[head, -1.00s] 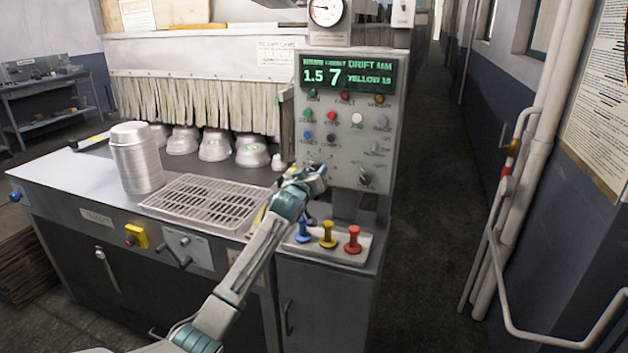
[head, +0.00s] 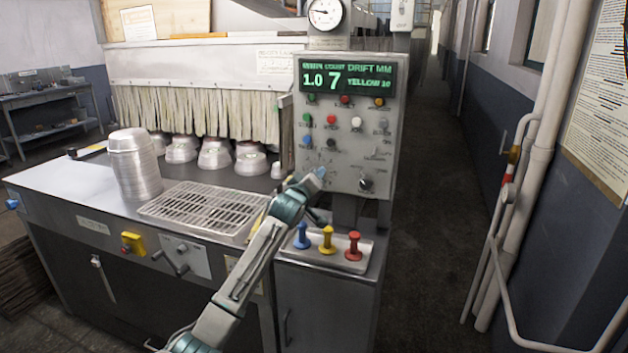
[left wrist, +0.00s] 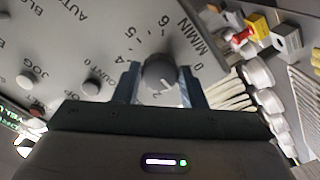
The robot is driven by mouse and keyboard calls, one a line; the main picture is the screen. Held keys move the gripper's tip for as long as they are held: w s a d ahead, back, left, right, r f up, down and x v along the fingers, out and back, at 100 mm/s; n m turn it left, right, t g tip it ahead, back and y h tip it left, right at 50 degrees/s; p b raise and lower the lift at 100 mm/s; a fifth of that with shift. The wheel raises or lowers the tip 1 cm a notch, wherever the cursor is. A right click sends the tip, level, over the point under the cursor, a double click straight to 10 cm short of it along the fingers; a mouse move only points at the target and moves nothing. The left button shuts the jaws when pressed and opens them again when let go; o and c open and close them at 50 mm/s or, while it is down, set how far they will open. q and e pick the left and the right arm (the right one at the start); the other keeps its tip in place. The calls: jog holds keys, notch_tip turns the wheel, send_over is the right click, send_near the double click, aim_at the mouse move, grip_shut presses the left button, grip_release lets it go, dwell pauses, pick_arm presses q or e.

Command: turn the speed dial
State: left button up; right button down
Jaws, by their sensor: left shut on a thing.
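The speed dial (left wrist: 160,76) is a dark round knob on the grey control panel (head: 345,130), with printed numbers and "M/MIN" around it in the left wrist view. My left gripper (left wrist: 160,86) has its two blue-grey fingers on either side of the dial, shut on it. In the head view my left gripper (head: 317,177) reaches the lower left of the panel and hides the dial. The green display (head: 346,77) reads 1.0, 7 and "YELLOW". My right gripper is not in view.
A second dark knob (head: 366,184) sits right of my gripper. Blue (head: 302,236), yellow (head: 327,240) and red (head: 353,245) handles stand below the panel. A pan stack (head: 134,165) and a wire rack (head: 204,205) rest on the counter. The aisle at right is clear.

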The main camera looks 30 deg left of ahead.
pick_arm(q)
jog(key=shift+r, duration=0.1)
jog(key=o, duration=1)
jog(key=b+v, duration=0.3)
jog(key=v, duration=0.7)
jog(key=shift+s, duration=0.4)
